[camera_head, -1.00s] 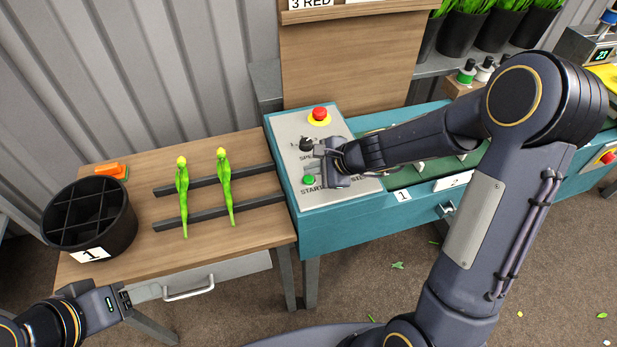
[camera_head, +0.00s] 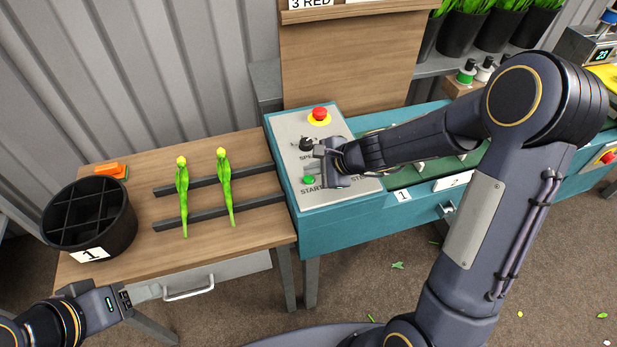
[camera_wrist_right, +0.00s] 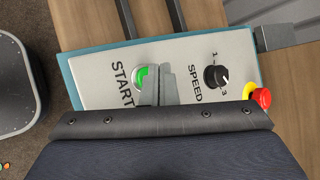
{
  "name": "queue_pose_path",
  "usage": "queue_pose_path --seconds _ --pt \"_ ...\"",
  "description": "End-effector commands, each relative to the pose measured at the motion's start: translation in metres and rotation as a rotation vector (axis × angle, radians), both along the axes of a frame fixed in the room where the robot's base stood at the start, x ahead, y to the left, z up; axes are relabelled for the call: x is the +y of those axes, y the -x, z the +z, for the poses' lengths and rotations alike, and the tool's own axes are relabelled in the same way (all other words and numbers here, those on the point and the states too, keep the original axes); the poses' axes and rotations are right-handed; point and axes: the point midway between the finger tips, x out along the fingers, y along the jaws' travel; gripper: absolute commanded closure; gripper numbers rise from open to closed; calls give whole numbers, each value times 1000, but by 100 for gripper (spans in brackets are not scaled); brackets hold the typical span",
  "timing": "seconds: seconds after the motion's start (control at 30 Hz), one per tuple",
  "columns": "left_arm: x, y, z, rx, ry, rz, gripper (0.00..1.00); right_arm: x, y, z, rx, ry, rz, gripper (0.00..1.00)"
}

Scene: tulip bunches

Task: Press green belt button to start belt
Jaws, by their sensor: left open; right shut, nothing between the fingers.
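The green start button (camera_head: 309,180) sits on the grey control panel (camera_head: 293,128) beside the word START. It also shows in the right wrist view (camera_wrist_right: 139,77), partly covered by my fingers. My right gripper (camera_head: 319,165) is shut and empty, over the panel close to the button. In the right wrist view its fingertips (camera_wrist_right: 166,72) overlap the button's edge; whether they touch it I cannot tell. My left gripper (camera_head: 140,298) is open and empty in front of the wooden table, at the lower left.
A black speed knob (camera_head: 306,144) and a red emergency button (camera_head: 319,113) sit on the same panel. Two tulips (camera_head: 183,200) lie across dark rails on the wooden table (camera_head: 150,256). A black divided bucket (camera_head: 128,225) stands at its left.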

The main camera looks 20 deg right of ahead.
Motion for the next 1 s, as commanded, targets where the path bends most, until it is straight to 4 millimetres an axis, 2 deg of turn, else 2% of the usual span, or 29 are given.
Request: queue_pose_path --seconds 0.23,1.0 --pt "0 0 -10 0 0 0 46 0 0 -9 -1 0 0 100" --pt "0 0 -14 0 0 0 46 0 0 -12 -1 0 -1 100"
